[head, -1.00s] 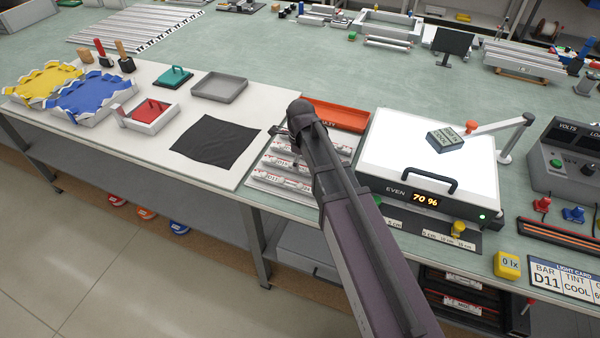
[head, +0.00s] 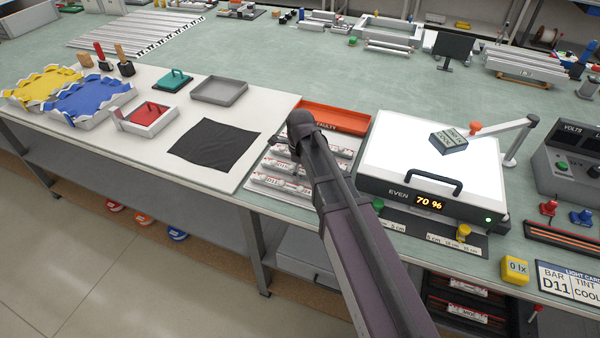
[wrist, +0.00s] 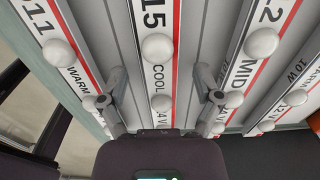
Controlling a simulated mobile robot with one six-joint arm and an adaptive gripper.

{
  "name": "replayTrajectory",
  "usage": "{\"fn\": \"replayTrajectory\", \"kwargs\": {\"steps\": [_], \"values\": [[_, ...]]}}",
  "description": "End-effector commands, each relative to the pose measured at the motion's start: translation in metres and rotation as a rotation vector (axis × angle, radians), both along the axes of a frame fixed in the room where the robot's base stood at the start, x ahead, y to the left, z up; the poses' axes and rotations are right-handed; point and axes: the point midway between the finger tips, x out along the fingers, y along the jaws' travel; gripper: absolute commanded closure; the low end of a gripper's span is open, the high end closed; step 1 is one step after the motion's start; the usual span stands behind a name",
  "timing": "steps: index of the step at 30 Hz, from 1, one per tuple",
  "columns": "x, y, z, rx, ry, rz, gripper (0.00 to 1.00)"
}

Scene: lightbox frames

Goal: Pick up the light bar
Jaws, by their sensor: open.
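My gripper (wrist: 160,98) is open, seen from the wrist. Its two fingers sit on either side of a white light bar (wrist: 156,75) marked 15 COOL, with round white knobs along it. I cannot tell whether they touch it. A bar marked 11 WARM (wrist: 58,52) lies to the left and one marked MID (wrist: 250,60) to the right. In the head view, the bars lie side by side in a rack, the front one (head: 282,184) reading D11; my arm hides part of them. A light card (head: 570,281) reads BAR D11, TINT COOL.
An orange tray marked FAULTY (head: 340,118) lies behind the bars. A bright lightbox (head: 405,150) reading 70 % stands to the right, with a hinged arm above it. A black cloth (head: 213,145) and a grey tray (head: 219,90) lie to the left.

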Motion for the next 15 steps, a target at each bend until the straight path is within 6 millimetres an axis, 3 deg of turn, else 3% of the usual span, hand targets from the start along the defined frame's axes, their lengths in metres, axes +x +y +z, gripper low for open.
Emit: {"fn": "replayTrajectory", "kwargs": {"steps": [2,3,11,15], "values": [[0.0001,-0.0001,0.0000,0.000,0.000,0.000,0.17],[0.0001,-0.0001,0.0000,0.000,0.000,0.000,0.23],[0.0001,-0.0004,-0.0001,0.000,0.000,-0.001,1.00],[0.0001,-0.0004,-0.0001,0.000,0.000,-0.001,1.00]]}}
